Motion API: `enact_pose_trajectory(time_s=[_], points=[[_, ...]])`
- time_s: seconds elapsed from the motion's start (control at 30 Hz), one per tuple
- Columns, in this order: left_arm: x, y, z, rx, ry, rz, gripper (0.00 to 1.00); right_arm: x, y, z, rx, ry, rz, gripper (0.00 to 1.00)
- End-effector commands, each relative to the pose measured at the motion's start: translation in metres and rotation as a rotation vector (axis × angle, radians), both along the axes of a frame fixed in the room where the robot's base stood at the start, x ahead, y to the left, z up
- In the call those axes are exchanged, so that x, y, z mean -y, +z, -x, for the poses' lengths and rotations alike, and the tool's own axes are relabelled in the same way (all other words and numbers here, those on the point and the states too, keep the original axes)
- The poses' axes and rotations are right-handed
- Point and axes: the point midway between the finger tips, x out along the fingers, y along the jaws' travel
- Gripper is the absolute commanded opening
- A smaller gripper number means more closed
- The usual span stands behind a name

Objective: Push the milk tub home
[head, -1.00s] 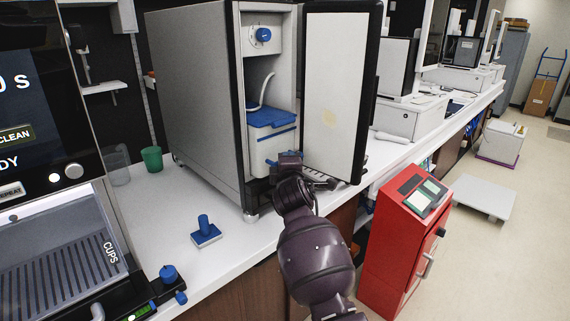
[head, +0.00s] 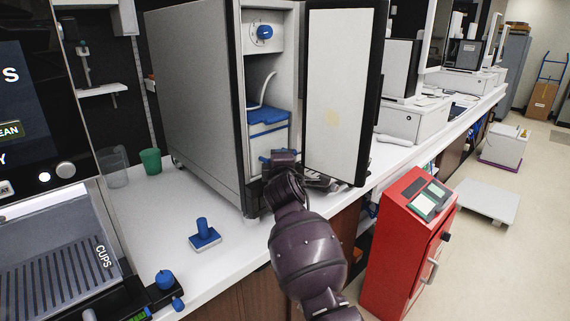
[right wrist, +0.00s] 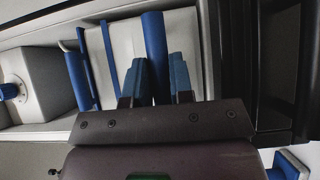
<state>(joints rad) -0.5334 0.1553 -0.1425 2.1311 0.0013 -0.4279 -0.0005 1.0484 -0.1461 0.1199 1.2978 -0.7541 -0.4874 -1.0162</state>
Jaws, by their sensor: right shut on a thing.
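The milk tub (head: 264,132) is white with a blue lid (head: 268,115) and stands upright inside the open cooler (head: 200,95). A thin white hose runs up from its lid. My right gripper (head: 277,158) is low at the tub's front. In the right wrist view its blue fingers (right wrist: 158,78) are shut on the blue bar handle (right wrist: 154,40) across the tub's white front (right wrist: 125,45). My arm hides the tub's bottom edge in the head view. My left gripper is not in view.
The cooler door (head: 340,90) stands open just right of the tub. A blue-handled tamper (head: 204,234) and a green cup (head: 150,161) are on the counter to the left. A red cabinet (head: 402,250) stands on the floor to the right.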

Motion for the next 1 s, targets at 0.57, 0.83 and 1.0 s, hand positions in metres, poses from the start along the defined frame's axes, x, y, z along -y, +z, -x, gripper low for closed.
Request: enact_pose_trajectory(time_s=[0.57,0.83,1.0], points=[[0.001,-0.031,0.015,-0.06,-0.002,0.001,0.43,-0.023,-0.007,-0.026,-0.008,0.005,-0.001,0.0],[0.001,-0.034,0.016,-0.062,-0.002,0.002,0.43,-0.032,-0.007,-0.037,-0.007,0.005,0.001,0.0],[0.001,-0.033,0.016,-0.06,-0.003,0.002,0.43,-0.034,-0.005,-0.04,-0.005,0.004,0.0,0.0]])
